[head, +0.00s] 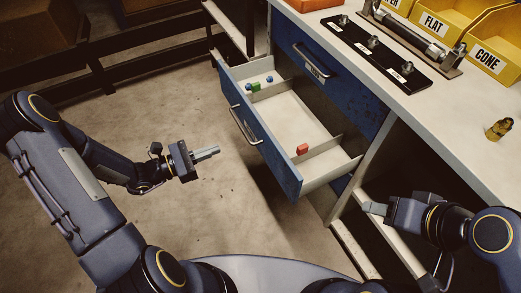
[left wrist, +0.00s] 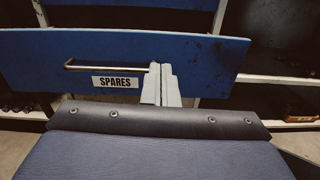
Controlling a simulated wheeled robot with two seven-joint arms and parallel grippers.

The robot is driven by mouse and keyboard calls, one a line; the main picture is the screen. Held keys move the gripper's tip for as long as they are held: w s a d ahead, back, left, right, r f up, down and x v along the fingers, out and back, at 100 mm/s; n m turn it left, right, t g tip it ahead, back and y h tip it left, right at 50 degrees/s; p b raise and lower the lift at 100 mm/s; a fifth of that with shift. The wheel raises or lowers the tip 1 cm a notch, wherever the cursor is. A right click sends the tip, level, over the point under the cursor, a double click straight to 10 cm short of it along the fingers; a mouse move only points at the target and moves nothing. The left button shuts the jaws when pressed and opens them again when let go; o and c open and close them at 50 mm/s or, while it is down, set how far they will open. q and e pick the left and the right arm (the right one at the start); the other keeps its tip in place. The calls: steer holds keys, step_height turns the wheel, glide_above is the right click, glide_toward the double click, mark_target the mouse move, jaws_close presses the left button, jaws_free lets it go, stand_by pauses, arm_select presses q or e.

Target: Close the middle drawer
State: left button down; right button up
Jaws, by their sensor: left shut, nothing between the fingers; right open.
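The middle drawer (head: 262,150) is blue-fronted and pulled out from the cabinet under the workbench. It is open, with a bar handle (head: 244,126) on its front. Inside lie a red block (head: 302,149), a green block (head: 256,86) and small blue pieces. In the left wrist view the drawer front (left wrist: 215,55) carries a "SPARES" label, with its handle (left wrist: 105,65) to the left of the fingers. My left gripper (head: 217,152) is shut and empty, in front of the drawer, apart from it in the head view. My right gripper (head: 366,207) is right of the drawer, by the bench's open shelf side.
The upper drawer (head: 315,65) above it is shut. The bench top (head: 440,125) holds a black plate with labelled knobs (head: 372,42), a metal tool, yellow bins (head: 495,50) and a brass fitting (head: 499,129). The floor (head: 215,220) in front is clear.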

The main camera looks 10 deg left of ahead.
mark_target(264, 131)
arm_select(q)
steer(key=shift+n, duration=0.3)
steer(key=x, duration=0.4)
steer(key=b+x, duration=0.1)
steer(key=x, duration=0.9)
steer(key=shift+w+f, duration=0.15)
steer(key=shift+f, duration=0.25)
arm_select(e)
steer(key=shift+s+f, duration=0.1)
steer(key=shift+f, duration=0.75)
